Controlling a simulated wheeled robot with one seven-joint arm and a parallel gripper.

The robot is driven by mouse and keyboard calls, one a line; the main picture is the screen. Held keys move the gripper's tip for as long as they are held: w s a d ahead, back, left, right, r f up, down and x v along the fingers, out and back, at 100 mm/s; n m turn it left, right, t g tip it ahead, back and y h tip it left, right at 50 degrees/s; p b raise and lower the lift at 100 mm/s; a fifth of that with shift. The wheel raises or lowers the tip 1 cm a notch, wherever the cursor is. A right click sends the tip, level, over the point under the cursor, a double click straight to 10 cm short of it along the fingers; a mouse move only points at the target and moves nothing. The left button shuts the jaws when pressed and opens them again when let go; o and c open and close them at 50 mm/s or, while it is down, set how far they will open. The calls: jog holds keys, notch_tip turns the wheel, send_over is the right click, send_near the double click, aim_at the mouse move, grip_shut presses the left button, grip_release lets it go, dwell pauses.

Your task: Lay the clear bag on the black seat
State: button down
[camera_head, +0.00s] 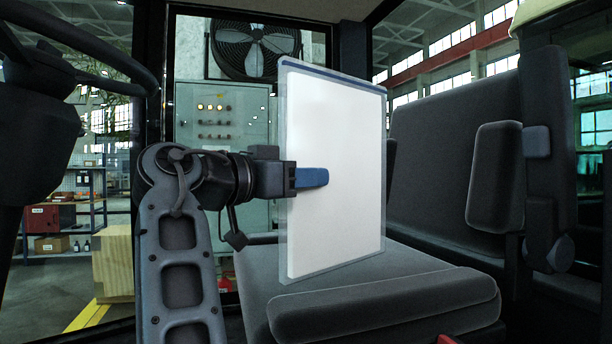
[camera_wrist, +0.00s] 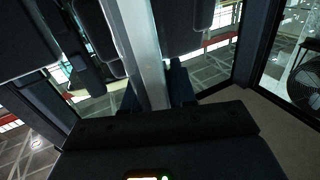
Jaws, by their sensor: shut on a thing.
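The clear bag (camera_head: 335,170) holds a white sheet and has a dark blue strip along its top edge. It stands upright over the black seat (camera_head: 385,308). My gripper (camera_head: 314,178) is shut on the bag near the middle of its left side. The bag's lower edge overlaps the seat cushion in the head view; I cannot tell whether it touches. In the wrist view the bag (camera_wrist: 146,50) appears edge-on as a pale strip between the fingers of my gripper (camera_wrist: 155,90). The far finger is hidden behind the bag in the head view.
The seat's backrest (camera_head: 445,160) rises behind the cushion, with an armrest (camera_head: 495,177) at the right. A steering wheel (camera_head: 85,45) is at the upper left. The front and right of the cushion are bare.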

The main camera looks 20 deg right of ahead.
jog(key=shift+f, duration=0.25)
jog(key=c, duration=0.9)
grip_release()
